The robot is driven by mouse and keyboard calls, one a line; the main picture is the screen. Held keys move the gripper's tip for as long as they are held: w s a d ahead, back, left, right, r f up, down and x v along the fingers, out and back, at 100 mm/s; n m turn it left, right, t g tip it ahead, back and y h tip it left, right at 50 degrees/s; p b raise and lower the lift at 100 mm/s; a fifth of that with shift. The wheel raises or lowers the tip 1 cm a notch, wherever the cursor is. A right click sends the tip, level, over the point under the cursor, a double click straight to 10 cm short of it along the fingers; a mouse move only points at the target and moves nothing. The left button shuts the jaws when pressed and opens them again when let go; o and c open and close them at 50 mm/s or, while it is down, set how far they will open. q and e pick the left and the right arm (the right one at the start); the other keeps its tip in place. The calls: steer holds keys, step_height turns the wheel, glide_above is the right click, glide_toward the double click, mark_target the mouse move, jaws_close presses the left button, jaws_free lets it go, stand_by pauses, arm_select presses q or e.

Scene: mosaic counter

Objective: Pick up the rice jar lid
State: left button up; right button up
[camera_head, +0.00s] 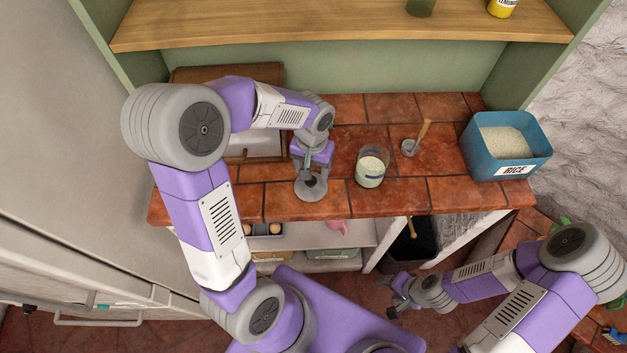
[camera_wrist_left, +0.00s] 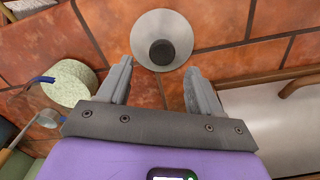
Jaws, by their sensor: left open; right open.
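The rice jar lid (camera_head: 311,190) is a round grey disc with a dark knob, lying on the tiled counter. It also shows in the left wrist view (camera_wrist_left: 178,25), flat and just beyond my fingertips. My left gripper (camera_head: 309,174) is open and empty above the lid, and its fingers partly cover the lid in the head view. In the wrist view the gripper (camera_wrist_left: 158,68) has its two fingers apart, with the knob lying between their lines. The glass jar of rice (camera_head: 370,172) stands open right of the lid. My right gripper (camera_head: 396,294) is open and empty, low in front of the counter.
A blue bin labelled RICE (camera_head: 513,170) sits at the counter's right end. A wooden shelf (camera_head: 340,30) crosses above the counter.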

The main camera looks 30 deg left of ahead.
mark_target(311, 184)
arm_select(q)
steer(key=f, duration=0.2)
steer(key=s+f, duration=0.1)
steer(key=f, duration=0.1)
steer(key=shift+b, duration=0.4)
steer(key=shift+f, duration=0.5)
steer(key=c, duration=1.2)
